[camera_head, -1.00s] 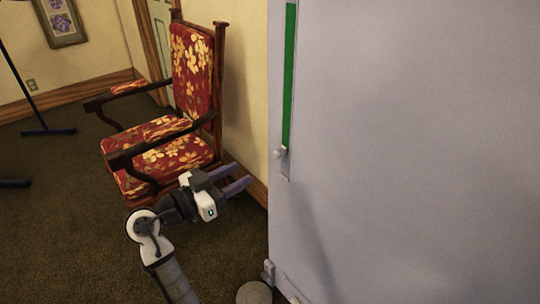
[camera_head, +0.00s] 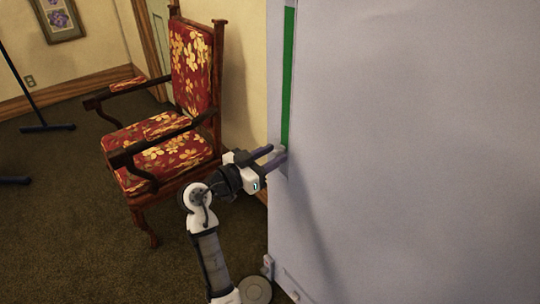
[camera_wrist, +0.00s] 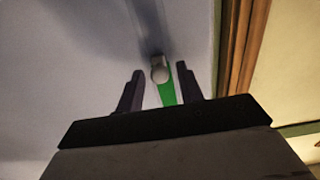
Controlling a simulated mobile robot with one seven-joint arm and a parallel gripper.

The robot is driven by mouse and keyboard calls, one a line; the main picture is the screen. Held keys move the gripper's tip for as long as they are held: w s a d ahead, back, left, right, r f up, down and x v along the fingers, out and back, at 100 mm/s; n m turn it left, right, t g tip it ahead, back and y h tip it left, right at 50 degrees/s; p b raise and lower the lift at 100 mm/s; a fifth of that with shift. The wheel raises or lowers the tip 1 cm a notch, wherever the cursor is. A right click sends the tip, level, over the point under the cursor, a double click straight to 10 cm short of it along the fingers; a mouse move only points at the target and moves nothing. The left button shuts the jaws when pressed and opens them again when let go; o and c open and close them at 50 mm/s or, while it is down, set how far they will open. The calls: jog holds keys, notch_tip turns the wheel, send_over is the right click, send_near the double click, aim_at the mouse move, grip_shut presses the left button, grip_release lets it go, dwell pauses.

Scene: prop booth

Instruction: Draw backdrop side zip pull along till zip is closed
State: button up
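The grey-purple backdrop panel (camera_head: 420,150) stands on the right, with a long green strip (camera_head: 289,75) in the zip slot along its left edge. The pale, rounded zip pull (camera_wrist: 159,70) is at the end of the green strip in the wrist view. In the head view my fingers hide it. My gripper (camera_head: 278,153) is at the lower end of the strip, pointing at the panel. In the wrist view my gripper (camera_wrist: 159,69) is open, with one finger each side of the pull and a visible gap on both sides.
A red floral armchair (camera_head: 165,140) stands left of my gripper, close to the wall. A round grey disc (camera_head: 255,290) is on the floor by the panel's foot. Dark stand legs (camera_head: 45,127) are at far left. Carpet at lower left is clear.

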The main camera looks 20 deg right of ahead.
grip_shut()
notch_tip(320, 180, up, 33)
jog(key=p, duration=1.4)
jog(key=shift+f, duration=0.1)
jog(key=shift+o, duration=0.7)
grip_release()
jog(key=b+v, duration=0.4)
jog(key=v, duration=1)
